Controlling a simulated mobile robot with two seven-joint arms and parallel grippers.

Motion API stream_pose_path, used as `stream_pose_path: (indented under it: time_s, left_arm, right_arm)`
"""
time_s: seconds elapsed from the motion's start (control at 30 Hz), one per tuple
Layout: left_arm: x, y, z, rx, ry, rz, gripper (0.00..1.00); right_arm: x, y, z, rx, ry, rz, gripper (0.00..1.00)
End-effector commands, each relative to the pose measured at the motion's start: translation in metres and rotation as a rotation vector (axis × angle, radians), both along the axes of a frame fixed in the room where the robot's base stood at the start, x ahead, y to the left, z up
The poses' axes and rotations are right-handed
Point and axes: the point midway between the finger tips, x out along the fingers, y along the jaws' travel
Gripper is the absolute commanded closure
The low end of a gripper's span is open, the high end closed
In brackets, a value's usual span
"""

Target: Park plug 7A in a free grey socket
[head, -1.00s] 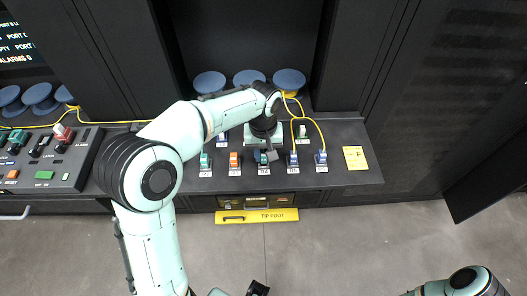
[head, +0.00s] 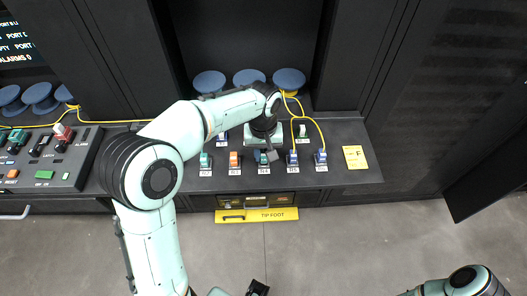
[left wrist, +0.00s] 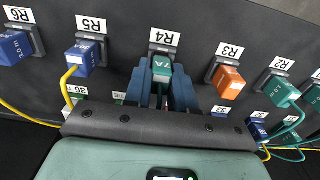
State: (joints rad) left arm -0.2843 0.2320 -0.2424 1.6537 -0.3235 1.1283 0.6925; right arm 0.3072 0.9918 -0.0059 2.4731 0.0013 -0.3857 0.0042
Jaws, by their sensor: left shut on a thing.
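Plug 7A (left wrist: 161,70) is a teal plug marked 7A, at the grey socket labelled R4 (left wrist: 164,48) in the left wrist view. It also shows in the head view (head: 264,158), in the middle of the front row. My left gripper (left wrist: 162,88) is shut on it, with one blue-grey finger along each side; in the head view the gripper (head: 263,150) reaches down over the row. How deep the plug sits in the socket is hard to tell. I cannot make out an empty grey socket. My right gripper is not clearly in view.
In the left wrist view, a blue plug (left wrist: 84,56) at R5 and an orange plug (left wrist: 229,82) at R3 flank it closely. Yellow fibres (head: 314,122) loop at the right. A yellow card (head: 355,158) and a control panel (head: 50,158) lie at either end.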

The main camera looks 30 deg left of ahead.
Motion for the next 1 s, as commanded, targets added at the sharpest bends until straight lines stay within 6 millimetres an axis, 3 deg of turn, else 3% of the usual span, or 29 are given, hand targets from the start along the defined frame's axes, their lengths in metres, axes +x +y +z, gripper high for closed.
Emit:
stream_pose_path:
  time_s: [0.47,0.5,0.6,0.87,1.0]
  left_arm:
    - [0.000,0.000,-0.008,-0.001,0.001,0.000,1.00]
    - [0.000,0.000,-0.008,-0.001,0.001,0.000,0.72]
    - [0.000,0.000,-0.008,0.000,0.000,0.000,0.46]
    - [0.000,0.000,-0.008,0.000,0.000,0.000,0.46]
    - [0.001,0.000,0.002,-0.001,-0.003,0.000,0.46]
  right_arm:
    - [-0.002,0.000,-0.005,0.000,0.002,0.000,0.38]
    - [-0.002,0.000,-0.005,0.000,0.002,0.000,0.38]
    - [-0.002,0.000,-0.005,0.000,0.002,0.000,0.38]
    - [-0.002,0.000,-0.005,0.000,0.002,0.000,0.38]
    - [-0.001,0.000,-0.003,0.000,0.001,0.000,0.38]
